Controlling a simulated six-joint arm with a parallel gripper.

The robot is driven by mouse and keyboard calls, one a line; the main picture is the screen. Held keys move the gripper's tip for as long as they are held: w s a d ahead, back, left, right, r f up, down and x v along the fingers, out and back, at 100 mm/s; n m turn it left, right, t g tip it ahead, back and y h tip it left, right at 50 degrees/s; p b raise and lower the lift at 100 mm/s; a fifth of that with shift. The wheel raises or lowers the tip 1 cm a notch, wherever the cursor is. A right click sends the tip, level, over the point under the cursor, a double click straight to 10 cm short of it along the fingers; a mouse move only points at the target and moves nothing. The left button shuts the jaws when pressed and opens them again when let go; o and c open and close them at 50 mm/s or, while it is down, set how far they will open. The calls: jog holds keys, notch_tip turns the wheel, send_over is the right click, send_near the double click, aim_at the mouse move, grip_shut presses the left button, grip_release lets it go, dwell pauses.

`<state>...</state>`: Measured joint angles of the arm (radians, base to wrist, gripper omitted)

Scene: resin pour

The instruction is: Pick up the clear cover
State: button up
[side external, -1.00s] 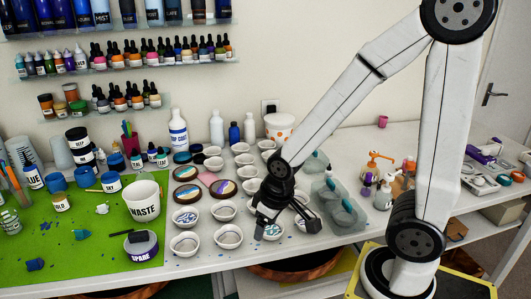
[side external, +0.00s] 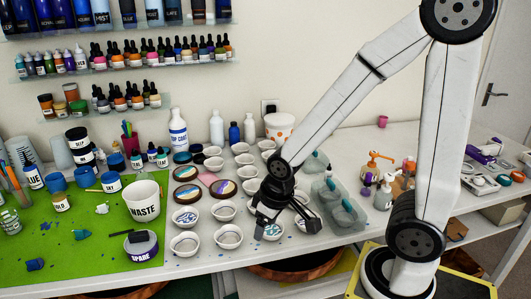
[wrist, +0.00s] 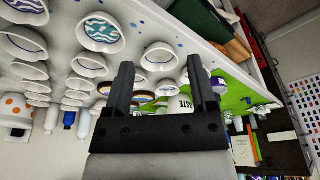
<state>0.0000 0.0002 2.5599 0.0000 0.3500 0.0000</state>
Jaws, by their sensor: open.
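A clear, pale translucent piece with rounded humps and teal parts (side external: 346,212) lies on the white table just right of my gripper in the side view. I cannot tell for sure whether it is the clear cover or a tray. A similar clear piece (side external: 315,161) lies behind it. My gripper (side external: 287,224) is open and empty, pointing down low over the small white cups, left of the clear piece and apart from it. In the wrist view my gripper's two dark fingers (wrist: 160,72) are spread with nothing held between them. No clear cover can be made out there.
Several small white cups (side external: 229,236) crowd the table around and left of my gripper. A white WASTE cup (side external: 143,205) and a SPARE tub (side external: 141,247) stand on the green mat (side external: 70,245). Pump bottles (side external: 383,194) stand right of the clear piece.

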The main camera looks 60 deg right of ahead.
dwell(0.3)
jog(key=shift+c, duration=0.8)
